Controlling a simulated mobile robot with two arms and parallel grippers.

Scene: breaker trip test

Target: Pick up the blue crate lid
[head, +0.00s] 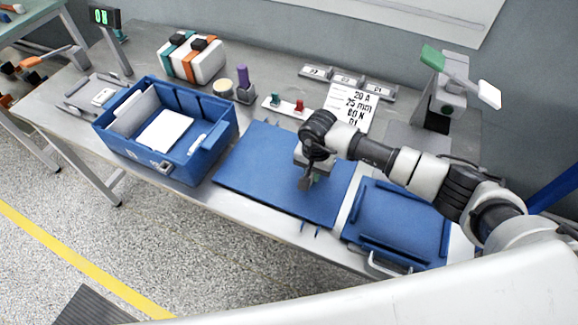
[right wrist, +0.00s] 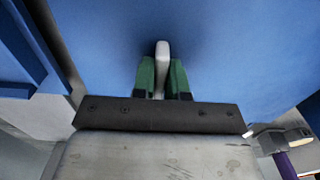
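The blue crate lid (head: 250,165) is a flat blue panel lying in the middle of the bench, right of the open blue crate (head: 205,160). It fills much of the right wrist view (right wrist: 235,50). My right gripper (head: 307,181) is above the lid, pointing down. In the right wrist view its green-padded fingers (right wrist: 162,68) stand close on both sides of a pale upright grip on the lid and appear to touch it. I cannot tell whether the lid is clear of the bench. My left gripper is not in view.
A second blue panel with raised rims (head: 405,222) and a metal handle lies close to the right. Behind are a purple-handled tool (head: 243,80), red and green terminals (head: 287,105), a printed card (head: 350,108) and a grey lever device (head: 447,95). The crate holds white items.

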